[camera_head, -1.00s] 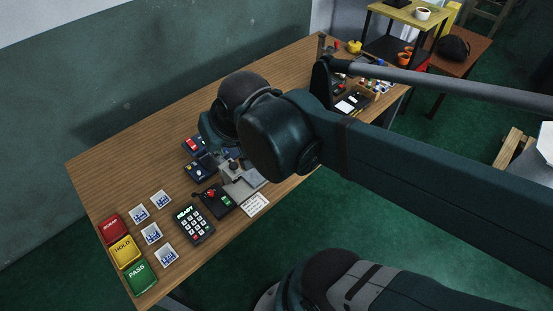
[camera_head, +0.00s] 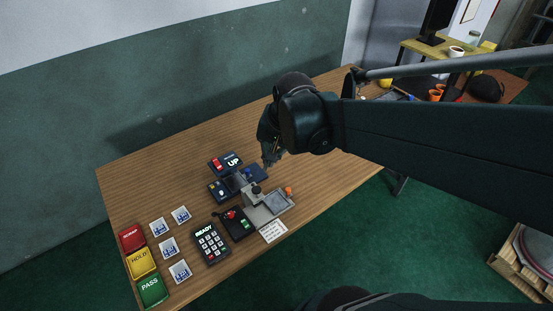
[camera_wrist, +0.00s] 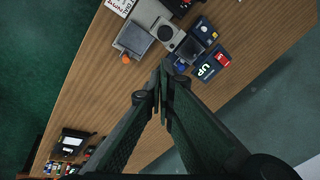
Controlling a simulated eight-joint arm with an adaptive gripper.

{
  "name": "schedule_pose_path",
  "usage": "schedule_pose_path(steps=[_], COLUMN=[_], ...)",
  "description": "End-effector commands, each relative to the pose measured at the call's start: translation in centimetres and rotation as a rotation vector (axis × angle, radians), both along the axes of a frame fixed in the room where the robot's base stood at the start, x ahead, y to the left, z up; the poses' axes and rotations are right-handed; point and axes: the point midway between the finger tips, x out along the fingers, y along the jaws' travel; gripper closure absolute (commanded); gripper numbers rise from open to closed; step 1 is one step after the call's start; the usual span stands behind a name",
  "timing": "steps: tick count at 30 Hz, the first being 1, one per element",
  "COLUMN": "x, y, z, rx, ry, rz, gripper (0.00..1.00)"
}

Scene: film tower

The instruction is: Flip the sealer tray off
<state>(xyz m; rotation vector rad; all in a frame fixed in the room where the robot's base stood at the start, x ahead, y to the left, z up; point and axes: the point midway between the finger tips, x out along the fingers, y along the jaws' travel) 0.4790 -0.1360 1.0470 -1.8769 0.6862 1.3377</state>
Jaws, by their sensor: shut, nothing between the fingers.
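The grey sealer-like device (camera_head: 255,192) stands near the table's front edge with a flat grey tray (camera_head: 277,204) and an orange knob (camera_head: 289,190). In the wrist view the tray (camera_wrist: 133,38) and knob (camera_wrist: 125,59) lie up and left of my fingertips. Behind it is a dark blue box (camera_head: 228,173) with a red rocker switch (camera_head: 217,164) and a display reading "UP"; the box also shows in the wrist view (camera_wrist: 212,63). My gripper (camera_wrist: 162,78) is shut and empty, above the table.
A dark box with knobs (camera_head: 221,188), a black box with a red lever (camera_head: 236,223) and a keypad reading "READY" (camera_head: 210,244) stand close by. Red, yellow (camera_head: 141,263) and green pads lie at the left end. The table's back is bare.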

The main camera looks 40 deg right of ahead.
Motion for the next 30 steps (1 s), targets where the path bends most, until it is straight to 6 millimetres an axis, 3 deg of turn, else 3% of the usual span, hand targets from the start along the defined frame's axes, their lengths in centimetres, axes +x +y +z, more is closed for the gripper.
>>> schedule_pose_path(steps=[15,30], x=[0.1,-1.1], y=[-6.3,-12.4], z=[-3.5,-7.5], rx=[0.152,0.292], ry=[0.098,0.192], rz=[-0.347,-0.681], gripper=[1.0,1.0])
